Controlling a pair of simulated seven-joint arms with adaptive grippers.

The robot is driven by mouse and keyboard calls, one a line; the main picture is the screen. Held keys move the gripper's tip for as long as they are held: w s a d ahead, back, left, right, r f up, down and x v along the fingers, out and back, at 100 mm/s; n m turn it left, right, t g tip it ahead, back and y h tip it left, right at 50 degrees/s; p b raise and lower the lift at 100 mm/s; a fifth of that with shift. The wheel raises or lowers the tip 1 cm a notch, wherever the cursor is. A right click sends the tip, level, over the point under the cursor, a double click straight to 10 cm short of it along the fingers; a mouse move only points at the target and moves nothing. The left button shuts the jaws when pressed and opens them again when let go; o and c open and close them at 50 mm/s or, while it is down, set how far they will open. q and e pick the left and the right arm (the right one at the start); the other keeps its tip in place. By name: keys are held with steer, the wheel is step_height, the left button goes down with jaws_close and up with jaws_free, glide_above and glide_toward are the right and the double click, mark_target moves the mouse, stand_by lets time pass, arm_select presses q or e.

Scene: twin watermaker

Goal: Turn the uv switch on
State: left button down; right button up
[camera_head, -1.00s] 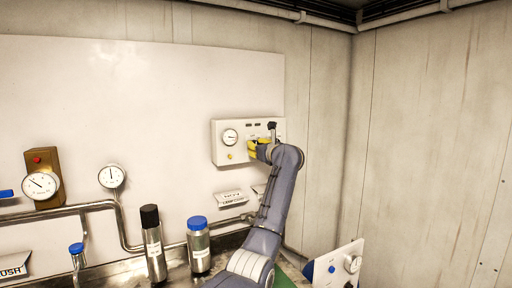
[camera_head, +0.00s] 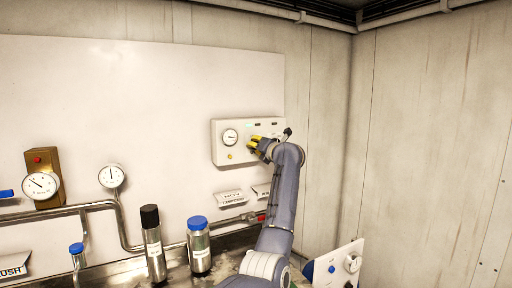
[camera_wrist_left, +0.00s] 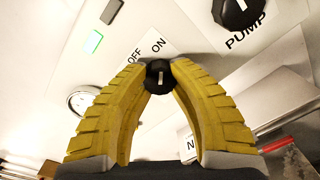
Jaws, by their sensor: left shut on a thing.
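The pale control box (camera_head: 222,153) is on the back wall in the head view, with a dial and small indicators. My left gripper (camera_head: 252,143), with yellow fingers, reaches its front from below. In the left wrist view, the fingertips are shut on a small black knob (camera_wrist_left: 158,75). Its white mark points roughly toward the ON label (camera_wrist_left: 158,45); the OFF label (camera_wrist_left: 135,58) is to the left. The gripper hides the knob in the head view. An indicator (camera_wrist_left: 92,42) glows green and also shows in the head view (camera_head: 248,125). My right gripper is not in view.
A larger black PUMP knob (camera_wrist_left: 238,10) is close beyond the fingers. Below the box are labels (camera_head: 229,198) and a pipe. Bottles with a black cap (camera_head: 150,217) and a blue cap (camera_head: 198,222) stand left of my arm. A white panel (camera_head: 335,265) is lower right.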

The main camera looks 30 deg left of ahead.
arm_select(q)
steer(key=shift+r+m, duration=0.25)
steer(key=shift+m, duration=0.65)
steer(key=c, duration=1)
jaws_free()
steer(key=shift+f, duration=0.15)
steer(key=v, duration=1.2)
steer(key=shift+o, duration=0.3)
